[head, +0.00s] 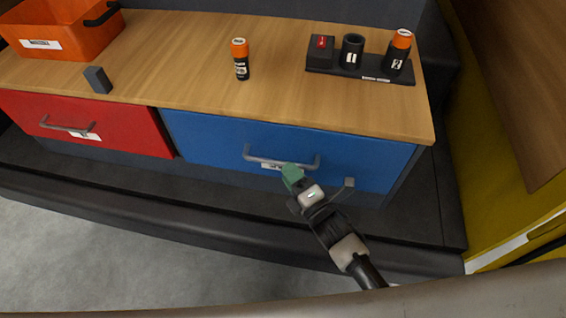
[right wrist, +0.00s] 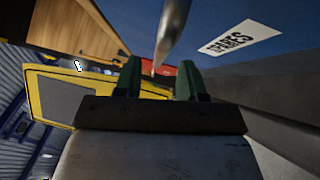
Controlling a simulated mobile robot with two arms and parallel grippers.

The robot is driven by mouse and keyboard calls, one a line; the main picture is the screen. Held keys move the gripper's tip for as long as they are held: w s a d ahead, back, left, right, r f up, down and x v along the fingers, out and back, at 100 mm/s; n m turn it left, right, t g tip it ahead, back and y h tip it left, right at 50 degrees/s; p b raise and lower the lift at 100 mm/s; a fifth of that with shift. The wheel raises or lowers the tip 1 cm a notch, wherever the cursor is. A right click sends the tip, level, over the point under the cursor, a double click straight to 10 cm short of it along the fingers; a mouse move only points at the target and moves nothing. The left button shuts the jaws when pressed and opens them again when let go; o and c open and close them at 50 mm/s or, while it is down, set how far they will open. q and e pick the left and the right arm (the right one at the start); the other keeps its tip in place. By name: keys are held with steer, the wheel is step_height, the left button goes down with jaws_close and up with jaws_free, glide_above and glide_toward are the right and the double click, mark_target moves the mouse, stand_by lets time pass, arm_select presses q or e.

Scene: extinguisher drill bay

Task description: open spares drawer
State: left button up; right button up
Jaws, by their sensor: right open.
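The spares drawer is the blue drawer (head: 215,140) on the right of the bench; its front looks flush, so it is shut. Its grey bar handle (head: 262,159) runs across the middle of the front, with a white label partly hidden behind my gripper. My right gripper (head: 292,176) has green fingertips at the handle, near its right half. In the right wrist view the open fingers (right wrist: 158,80) have the handle bar (right wrist: 173,30) showing between and beyond them; I cannot tell whether they touch it. The label (right wrist: 240,38) there reads SPARES. My left gripper is not in view.
A red drawer (head: 110,125) with its own handle sits to the left. On the wooden top (head: 170,60) stand an orange bin (head: 75,38), a grey block (head: 97,79), a black-orange canister (head: 240,60) and a black rack (head: 345,70). A dark ledge runs below the drawers.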

mark_target(283, 164)
steer(key=shift+x, duration=1.75)
jaws_close()
